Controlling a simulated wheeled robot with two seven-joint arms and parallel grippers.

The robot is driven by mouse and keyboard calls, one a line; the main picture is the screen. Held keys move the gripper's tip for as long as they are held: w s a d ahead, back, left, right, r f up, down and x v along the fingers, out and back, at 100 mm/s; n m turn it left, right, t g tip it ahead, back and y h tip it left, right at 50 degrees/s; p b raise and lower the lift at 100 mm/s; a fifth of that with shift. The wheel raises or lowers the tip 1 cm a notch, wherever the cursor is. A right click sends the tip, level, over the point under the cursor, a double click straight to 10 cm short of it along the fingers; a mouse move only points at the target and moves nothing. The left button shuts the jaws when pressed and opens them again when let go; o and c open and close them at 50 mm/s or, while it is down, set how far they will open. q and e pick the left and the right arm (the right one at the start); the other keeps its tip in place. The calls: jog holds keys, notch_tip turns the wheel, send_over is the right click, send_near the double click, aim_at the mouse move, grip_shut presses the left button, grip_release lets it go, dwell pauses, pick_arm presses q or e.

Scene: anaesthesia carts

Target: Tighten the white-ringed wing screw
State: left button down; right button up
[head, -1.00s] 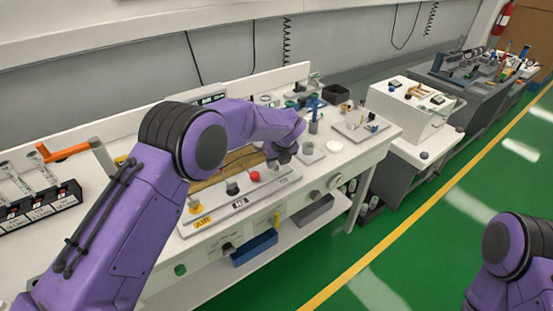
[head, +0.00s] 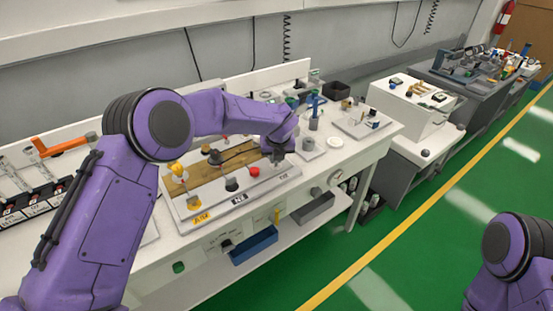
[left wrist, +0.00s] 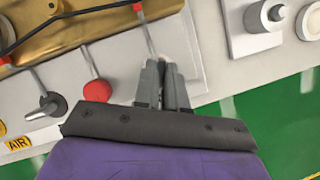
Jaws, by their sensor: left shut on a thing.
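My left gripper (head: 279,157) is over the right end of the panel on the bench, to the right of the red knob (head: 254,171). In the left wrist view its two grey fingers (left wrist: 163,84) are nearly together at the end of a thin rod, beyond the red knob (left wrist: 98,90). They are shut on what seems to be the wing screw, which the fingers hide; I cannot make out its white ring. A black knob (head: 231,184) and a yellow one (head: 194,203) stand further left. Of my right arm only a purple link shows; its gripper is out of view.
The panel's brown board (head: 200,187) carries black hoses. A grey cup with blue tools (head: 313,120) and a white plate with small parts (head: 361,123) stand right of my gripper. The green floor in front is clear.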

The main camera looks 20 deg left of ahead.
pick_arm(q)
jog(key=shift+a+m+h, duration=0.15)
jog(key=shift+m+h, duration=0.15)
jog(key=shift+m, duration=0.7)
jog(key=shift+r+m+h, duration=0.1)
jog(key=shift+m+h, duration=0.3)
jog(key=shift+m, duration=0.5)
jog(key=m+p, duration=0.1)
jog(key=m, duration=0.1)
jog(key=m+h, duration=0.1)
jog(key=m, duration=0.1)
jog(key=shift+a+h+p, duration=0.15)
jog(key=shift+h+p, duration=0.15)
jog(key=shift+p, duration=0.05)
jog(key=shift+m+h, duration=0.6)
jog(key=shift+m, duration=1.1)
jog(key=c, duration=1.2)
grip_release()
jog(key=shift+w+g, duration=0.1)
jog(key=shift+g, duration=0.2)
